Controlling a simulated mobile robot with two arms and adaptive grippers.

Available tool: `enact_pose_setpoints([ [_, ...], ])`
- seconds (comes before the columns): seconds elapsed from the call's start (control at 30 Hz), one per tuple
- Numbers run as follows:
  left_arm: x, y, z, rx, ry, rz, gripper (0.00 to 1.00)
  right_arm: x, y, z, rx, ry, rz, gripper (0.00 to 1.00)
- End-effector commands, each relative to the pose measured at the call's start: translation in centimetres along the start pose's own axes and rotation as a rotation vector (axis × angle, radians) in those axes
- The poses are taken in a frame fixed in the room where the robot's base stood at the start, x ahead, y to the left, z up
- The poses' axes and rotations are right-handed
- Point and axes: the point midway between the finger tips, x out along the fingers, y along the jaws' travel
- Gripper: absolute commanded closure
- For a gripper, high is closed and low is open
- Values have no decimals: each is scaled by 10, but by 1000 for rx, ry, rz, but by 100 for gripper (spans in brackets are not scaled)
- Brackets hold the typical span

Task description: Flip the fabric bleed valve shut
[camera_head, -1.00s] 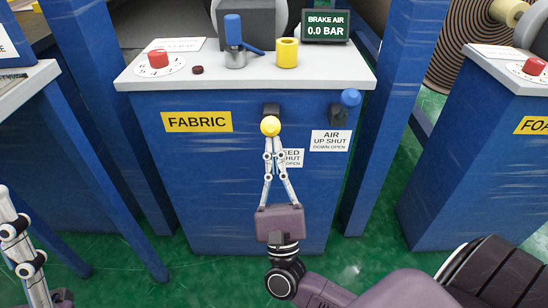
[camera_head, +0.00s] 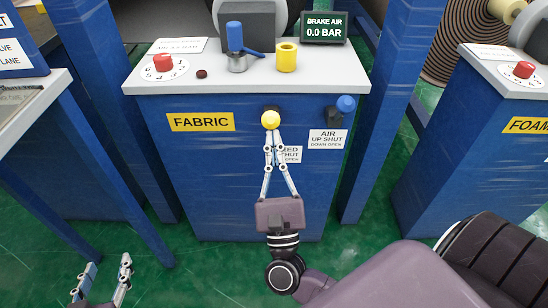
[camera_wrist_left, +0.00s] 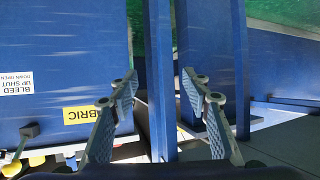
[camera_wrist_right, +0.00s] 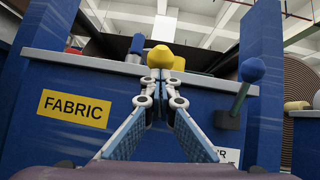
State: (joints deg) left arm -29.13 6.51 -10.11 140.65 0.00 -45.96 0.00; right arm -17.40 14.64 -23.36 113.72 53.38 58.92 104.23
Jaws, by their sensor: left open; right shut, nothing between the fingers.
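The bleed valve's yellow ball knob (camera_head: 271,119) stands out from the front of the blue FABRIC cabinet (camera_head: 225,190), close to its black mount (camera_head: 271,108). My right gripper (camera_head: 272,133) is shut and empty. Its fingertips are directly under the knob and appear to touch it. In the right wrist view the yellow knob (camera_wrist_right: 160,57) sits on top of the closed tips and hides its lever. The bleed label (camera_head: 289,155) is partly behind the fingers. My left gripper (camera_head: 108,262) is open and empty at the lower left, away from the valve.
The blue-knobbed air valve (camera_head: 346,103) is right of the bleed valve, its knob raised. The grey top holds a red dial knob (camera_head: 163,62), a blue-handled valve (camera_head: 236,45), a yellow cylinder (camera_head: 287,57) and a display (camera_head: 324,27) reading 0.0 BAR. Blue posts flank the cabinet.

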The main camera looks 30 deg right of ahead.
Motion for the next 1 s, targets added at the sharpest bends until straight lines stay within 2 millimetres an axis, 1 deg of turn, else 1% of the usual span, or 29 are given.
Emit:
enact_pose_setpoints([
  [0.1, -11, -5, 36, -1, -169, -11, 56, 4, -2, 5, 2, 26, 0, 100],
  [0.27, -34, -11, 84, -4, -386, -23, 56, 7, -2, 7, 6, 62, 4, 100],
  [0.3, -42, -12, 95, -6, -439, -26, 56, 8, -2, 7, 7, 71, 5, 100],
  [0.4, -62, -15, 120, -9, -567, -33, 56, 10, -2, 9, 9, 93, 6, 100],
  [0.47, -76, -17, 134, -11, -642, -37, 56, 11, -2, 10, 11, 106, 8, 100],
  [0.6, -111, -20, 163, -18, -812, -46, 56, 14, -3, 11, 13, 138, 10, 100],
  [0.63, -116, -20, 166, -19, -836, -47, 56, 14, -3, 12, 14, 145, 11, 100],
  [0.83, -118, -20, 155, -18, -826, -46, 56, 19, -4, 14, 19, 190, 15, 100],
  [1.0, -120, -20, 149, -18, -825, -46, 56, 22, -4, 15, 16, 187, 16, 100],
])
